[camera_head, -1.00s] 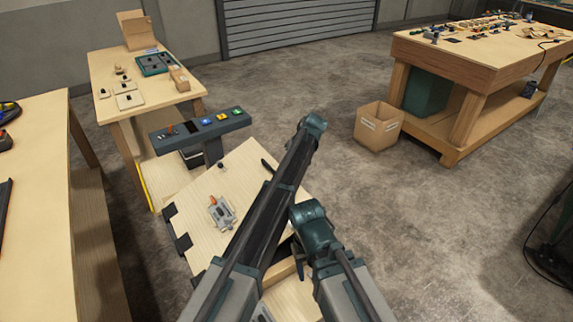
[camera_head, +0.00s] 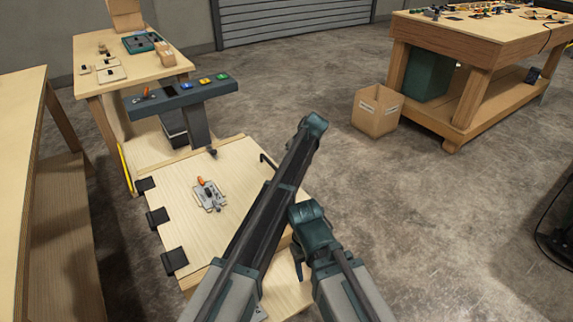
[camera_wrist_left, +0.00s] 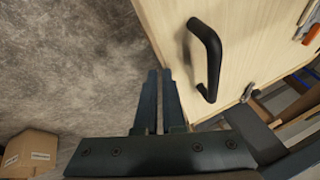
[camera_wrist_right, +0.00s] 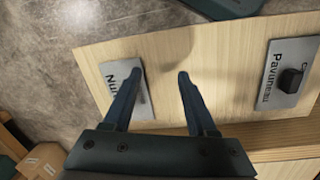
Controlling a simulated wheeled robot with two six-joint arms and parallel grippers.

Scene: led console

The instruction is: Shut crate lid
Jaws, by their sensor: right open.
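The crate lid (camera_head: 190,245) is a pale wood panel with black hinges along its left edge, a grey latch plate with an orange part, and a black handle (camera_head: 268,160). I cannot tell how far the lid stands open. The handle also shows large in the left wrist view (camera_wrist_left: 206,58). My left gripper (camera_wrist_left: 159,74) is just left of the handle, apart from it, its fingers close together with a narrow gap. The arm hides it in the head view. My right gripper (camera_head: 299,268) is open and empty; its wrist view (camera_wrist_right: 156,80) shows it over a wood panel with labelled plates.
A console with coloured buttons (camera_head: 185,97) stands just behind the lid. A workbench (camera_head: 85,72) is at the back left, another (camera_head: 470,42) at the back right. A cardboard box (camera_head: 375,112) sits on the floor. Open floor lies to the right.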

